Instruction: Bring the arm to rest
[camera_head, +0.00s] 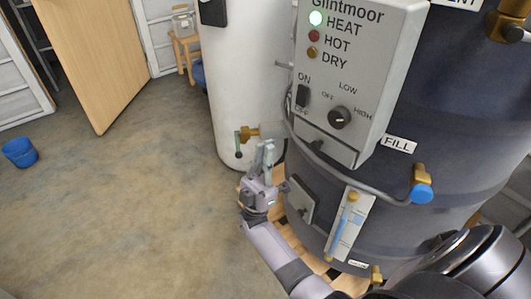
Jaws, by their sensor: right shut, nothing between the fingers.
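My right gripper (264,155) is in the lower middle of the head view, with its fingers pointing up and away. It is shut and empty. My right arm (275,250) reaches to it from the bottom right. The gripper shows in front of the white tank's base, left of the dark round hopper (440,100). It seems apart from both, though the exact gap is hard to tell. My left gripper is not in view.
A grey control box (355,75) reads HEAT, HOT, DRY, with the HEAT lamp lit. A blue-handled valve (421,190) and sight gauge (348,225) are on the hopper. A white tank (245,75) stands behind. Open floor lies left, with a blue bucket (19,152) and wooden door (92,55).

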